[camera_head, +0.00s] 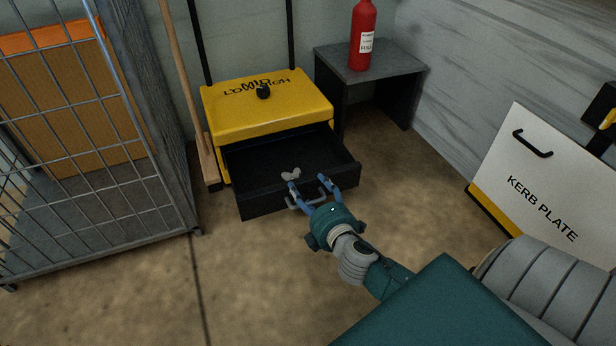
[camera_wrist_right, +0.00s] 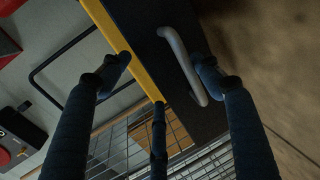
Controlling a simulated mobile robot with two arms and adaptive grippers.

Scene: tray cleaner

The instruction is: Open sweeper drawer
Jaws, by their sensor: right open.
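The sweeper (camera_head: 265,105) is a yellow box with a black knob on its lid, standing against the back wall. Its black drawer (camera_head: 262,203) is pulled well out at the front, and its inside shows. The drawer's grey bar handle (camera_head: 303,204) is on the front panel; it also shows in the right wrist view (camera_wrist_right: 184,62). My right gripper (camera_head: 309,183) is open at the drawer front, with its blue fingers around the handle area. In the right wrist view the handle lies between the spread fingers (camera_wrist_right: 165,72); I cannot tell whether they touch it. My left gripper is out of view.
Small pale bits (camera_head: 290,174) lie in the drawer. A wire cage (camera_head: 80,140) stands at left, a broom (camera_head: 181,80) beside the sweeper. A grey table (camera_head: 390,68) with a red extinguisher (camera_head: 362,38) is behind right. A kerb plate board (camera_head: 540,180) leans at right.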

